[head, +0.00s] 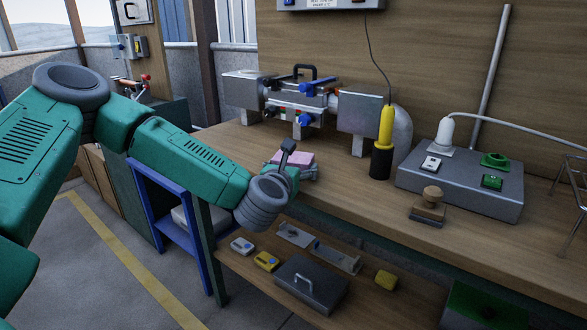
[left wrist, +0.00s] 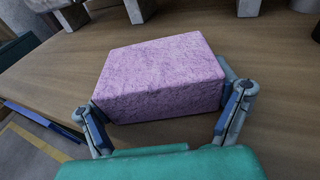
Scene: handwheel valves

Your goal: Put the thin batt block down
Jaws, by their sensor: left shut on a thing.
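The thin batt block is a pink, rough-faced block (left wrist: 165,80). In the left wrist view it fills the middle, between the two fingers of my left gripper (left wrist: 163,102), which is shut on its sides. In the head view the block (head: 292,157) is a small pink patch at the workbench's left part, partly hidden by my left gripper (head: 297,168) and wrist. The block is over the wooden bench top (head: 235,146); I cannot tell whether its underside touches it. My right gripper is not in view.
A clamped pipe assembly (head: 300,95) stands behind the block. A yellow-and-black tool (head: 384,140), a wooden-handled stamp (head: 430,203) and a grey switch box (head: 465,185) are to the right. A lower shelf holds a grey lidded case (head: 310,288) and small items. Bare bench top lies around the block.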

